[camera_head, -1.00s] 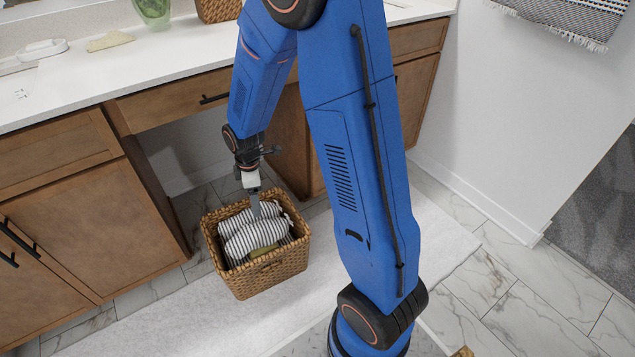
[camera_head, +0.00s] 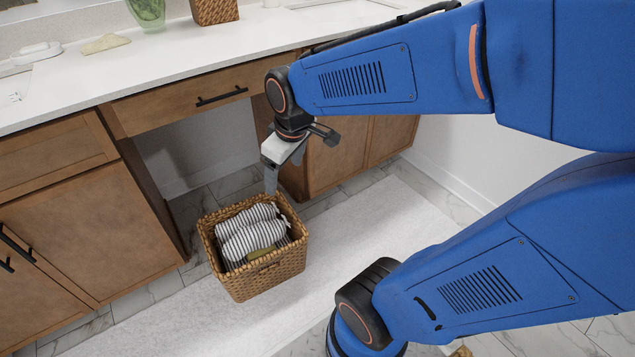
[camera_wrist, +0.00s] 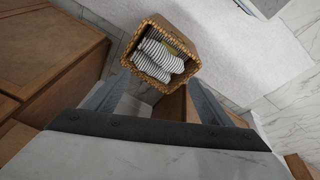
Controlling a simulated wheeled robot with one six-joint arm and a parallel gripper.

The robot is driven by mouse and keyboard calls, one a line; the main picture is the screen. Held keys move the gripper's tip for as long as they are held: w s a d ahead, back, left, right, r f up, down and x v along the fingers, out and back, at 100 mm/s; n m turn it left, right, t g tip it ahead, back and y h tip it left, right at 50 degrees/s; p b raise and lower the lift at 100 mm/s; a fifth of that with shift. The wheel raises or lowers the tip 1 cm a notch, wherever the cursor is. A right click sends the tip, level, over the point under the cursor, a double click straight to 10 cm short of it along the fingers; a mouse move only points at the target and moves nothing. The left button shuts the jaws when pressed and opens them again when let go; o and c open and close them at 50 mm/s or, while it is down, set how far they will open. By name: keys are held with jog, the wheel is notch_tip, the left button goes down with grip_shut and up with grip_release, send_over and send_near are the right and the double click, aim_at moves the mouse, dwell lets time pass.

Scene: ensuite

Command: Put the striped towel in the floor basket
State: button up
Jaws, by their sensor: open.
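The striped towel (camera_head: 247,228), white with dark stripes and bunched up, lies inside the woven floor basket (camera_head: 268,277) below the basket's rim. In the wrist view the towel (camera_wrist: 161,58) also shows inside the basket (camera_wrist: 143,84). My gripper (camera_head: 271,182) is open and empty, above the basket's back right rim and apart from the towel. In the wrist view its two fingers stand wide apart with nothing between them in their grip.
A yellowish item (camera_head: 262,252) lies beside the towel in the basket. The basket stands on a white rug (camera_head: 170,318) before a wooden vanity (camera_head: 85,220). The counter (camera_head: 180,55) holds a green vase (camera_head: 147,10) and a wicker box (camera_head: 215,10). Rug right of the basket is clear.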

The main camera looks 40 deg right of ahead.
jog(key=s+d+r+m+t, duration=0.1)
jog(key=s+r+m, duration=0.3)
jog(key=s, duration=0.7)
jog(key=shift+s+d+r+m, duration=0.2)
jog(key=shift+s+m, duration=0.1)
jog(key=shift+m, duration=0.1)
